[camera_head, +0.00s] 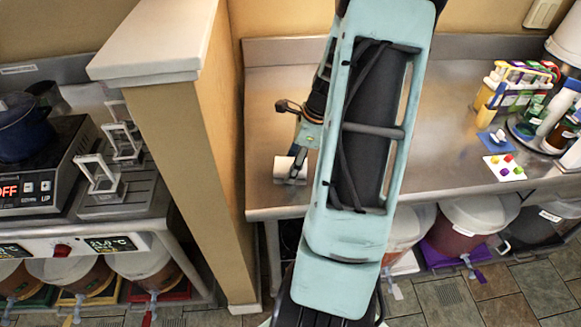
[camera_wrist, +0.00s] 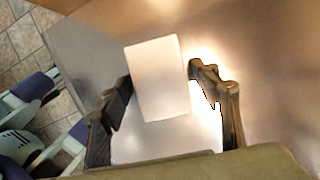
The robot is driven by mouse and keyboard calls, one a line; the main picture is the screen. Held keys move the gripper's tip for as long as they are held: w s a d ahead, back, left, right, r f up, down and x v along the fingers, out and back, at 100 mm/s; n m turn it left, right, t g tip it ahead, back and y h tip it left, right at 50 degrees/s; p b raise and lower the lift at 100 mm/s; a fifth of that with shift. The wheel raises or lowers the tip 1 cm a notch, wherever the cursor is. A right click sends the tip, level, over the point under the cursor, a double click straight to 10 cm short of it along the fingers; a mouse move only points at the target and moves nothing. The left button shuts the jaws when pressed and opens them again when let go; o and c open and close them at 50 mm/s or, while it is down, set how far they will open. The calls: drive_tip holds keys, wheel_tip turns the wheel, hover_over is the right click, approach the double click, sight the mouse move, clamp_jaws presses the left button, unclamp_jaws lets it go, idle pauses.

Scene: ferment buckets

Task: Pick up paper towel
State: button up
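The paper towel (camera_wrist: 157,82) is a plain white roll on the steel counter. In the wrist view it lies between the two fingers of my gripper (camera_wrist: 160,76). The left fingertip is very close to its left edge; I cannot tell whether they touch. A narrow gap shows between the roll and the right finger. In the head view the paper towel (camera_head: 288,170) is near the counter's front left, at the end of my gripper (camera_head: 299,152). My gripper is open around it. My arm hides part of the counter.
A tan partition wall (camera_head: 200,150) stands just left of the counter (camera_head: 262,120). Colourful boxes (camera_head: 512,88), a round tray with bottles (camera_head: 525,130) and a white card (camera_head: 504,167) are at the right. Buckets (camera_head: 470,220) stand below. The counter's front edge is close to the roll.

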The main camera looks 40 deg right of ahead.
sight(288, 165)
drive_tip(key=c, duration=0.4)
drive_tip(key=shift+c, duration=0.2)
drive_tip(key=shift+r, duration=0.55)
wheel_tip(288, 165, up, 3)
drive_tip(key=shift+s, duration=0.1)
drive_tip(key=s+a+r, duration=0.2)
drive_tip(key=s+r, duration=0.2)
drive_tip(key=s, duration=0.2)
drive_tip(key=s+a+r, duration=0.3)
drive_tip(key=s+r, duration=0.2)
drive_tip(key=s, duration=0.1)
drive_tip(key=shift+s+a+r+b, duration=0.2)
drive_tip(key=shift+s+a+b, duration=0.1)
drive_tip(key=shift+s+b, duration=0.05)
drive_tip(key=shift+o, duration=0.5)
